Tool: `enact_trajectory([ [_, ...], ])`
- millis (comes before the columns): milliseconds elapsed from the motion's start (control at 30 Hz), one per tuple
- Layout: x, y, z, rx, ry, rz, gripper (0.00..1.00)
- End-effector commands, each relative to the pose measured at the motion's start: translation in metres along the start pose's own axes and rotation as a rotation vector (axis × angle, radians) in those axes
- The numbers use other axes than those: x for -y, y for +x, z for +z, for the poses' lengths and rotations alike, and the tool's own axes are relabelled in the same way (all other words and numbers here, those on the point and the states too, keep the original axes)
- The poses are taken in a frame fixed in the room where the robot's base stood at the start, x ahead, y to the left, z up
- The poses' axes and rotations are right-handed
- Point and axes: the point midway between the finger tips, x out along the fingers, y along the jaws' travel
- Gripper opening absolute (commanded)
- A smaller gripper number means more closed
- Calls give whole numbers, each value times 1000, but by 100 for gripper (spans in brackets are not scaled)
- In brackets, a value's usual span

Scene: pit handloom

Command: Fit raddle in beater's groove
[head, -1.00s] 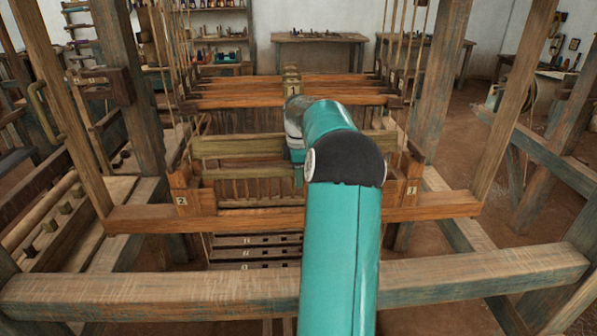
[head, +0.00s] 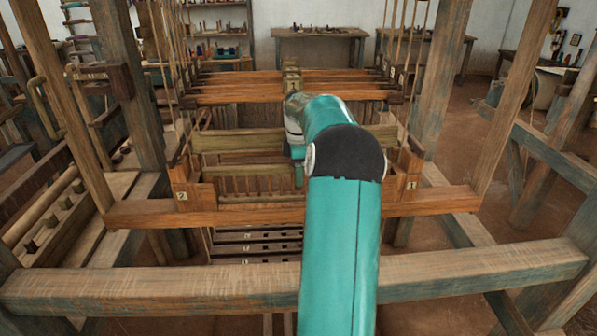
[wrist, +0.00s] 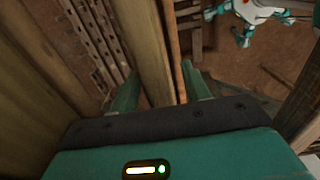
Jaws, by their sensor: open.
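In the head view, the orange-brown beater (head: 188,196) has end blocks marked 2 and 1. A slatted wooden comb (head: 247,186), which looks like the raddle, lies between these blocks; my arm hides its right part. I cannot tell whether it sits in the groove. An olive wooden bar (head: 237,142) spans above it. My gripper is mostly hidden behind my teal arm. In the wrist view, my gripper (wrist: 160,70) is open, its fingers either side of a wooden bar (wrist: 150,45) and a thin orange strip (wrist: 173,50). Contact is unclear.
A thick front beam (head: 150,285) crosses the loom before me, with upright posts (head: 438,90) on both sides. Heddle bars (head: 240,88) hang behind the beater. Dark treadle slats (head: 255,248) lie below. Bare floor (head: 470,160) shows to the right.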

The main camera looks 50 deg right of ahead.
Motion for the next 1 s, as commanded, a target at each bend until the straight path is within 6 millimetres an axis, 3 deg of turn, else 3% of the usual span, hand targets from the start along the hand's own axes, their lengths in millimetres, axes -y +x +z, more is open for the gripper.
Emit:
enact_trajectory([
  [133, 0, -7, 0, 0, 0, 2, 47],
  [267, -1, -26, 0, 1, 0, 4, 47],
  [700, -1, -118, -1, 0, 0, 4, 47],
  [1000, 0, -139, 0, 0, 0, 2, 47],
])
